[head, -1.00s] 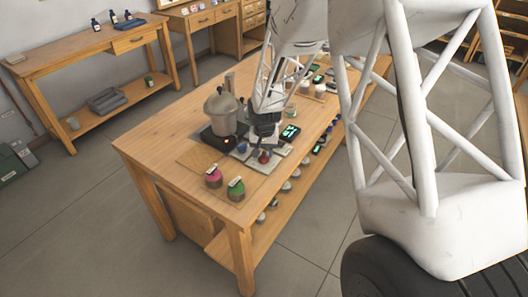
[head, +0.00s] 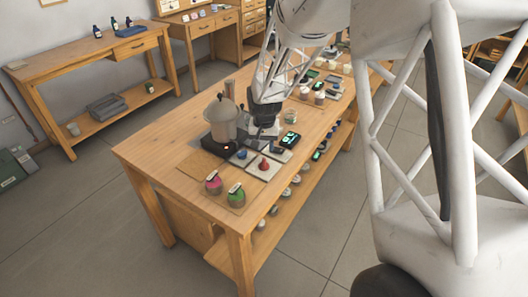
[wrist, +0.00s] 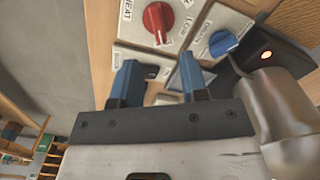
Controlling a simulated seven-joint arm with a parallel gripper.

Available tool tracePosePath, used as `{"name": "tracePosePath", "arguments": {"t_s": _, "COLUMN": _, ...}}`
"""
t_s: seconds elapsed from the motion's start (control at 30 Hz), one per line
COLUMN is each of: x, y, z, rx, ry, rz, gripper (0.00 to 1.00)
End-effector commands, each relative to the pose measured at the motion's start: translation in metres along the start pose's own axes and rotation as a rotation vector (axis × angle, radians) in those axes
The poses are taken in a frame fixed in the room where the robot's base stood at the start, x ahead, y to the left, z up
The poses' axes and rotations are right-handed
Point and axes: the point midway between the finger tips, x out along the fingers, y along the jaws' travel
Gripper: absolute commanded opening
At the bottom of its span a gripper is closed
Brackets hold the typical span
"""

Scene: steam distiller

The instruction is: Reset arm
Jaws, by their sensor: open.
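My gripper (wrist: 160,72) shows two blue fingers spread apart in the wrist view, with nothing seen between them but the panels behind. In the head view my gripper (head: 264,132) hangs over the table, just right of the distiller pot. The grey pot (head: 222,120) with its domed lid stands on a black base (head: 222,144). A red knob (wrist: 158,20) on a white panel marked HEAT and a blue knob (wrist: 222,43) lie beyond the fingertips. The red knob (head: 264,164) and blue knob (head: 242,154) also show in the head view, clear of the gripper.
A pink jar (head: 213,184) and a green jar (head: 236,195) stand at the table's front corner. A black device with a green display (head: 290,139) is right of my gripper.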

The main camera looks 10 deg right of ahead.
Motion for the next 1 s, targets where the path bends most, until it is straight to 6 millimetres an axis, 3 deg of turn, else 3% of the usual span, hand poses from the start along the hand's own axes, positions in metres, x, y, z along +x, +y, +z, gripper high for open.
{"name": "tracePosePath", "arguments": {"t_s": 0.2, "x": -0.014, "y": 0.0, "z": 0.0, "rx": 0.0, "ry": 0.001, "rz": 0.0, "gripper": 0.4}}
{"name": "tracePosePath", "arguments": {"t_s": 0.77, "x": -0.016, "y": 0.001, "z": 0.001, "rx": -0.001, "ry": 0.002, "rz": 0.0, "gripper": 0.4}}
{"name": "tracePosePath", "arguments": {"t_s": 1.0, "x": -0.039, "y": 0.007, "z": 0.016, "rx": -0.014, "ry": 0.016, "rz": -0.004, "gripper": 0.4}}
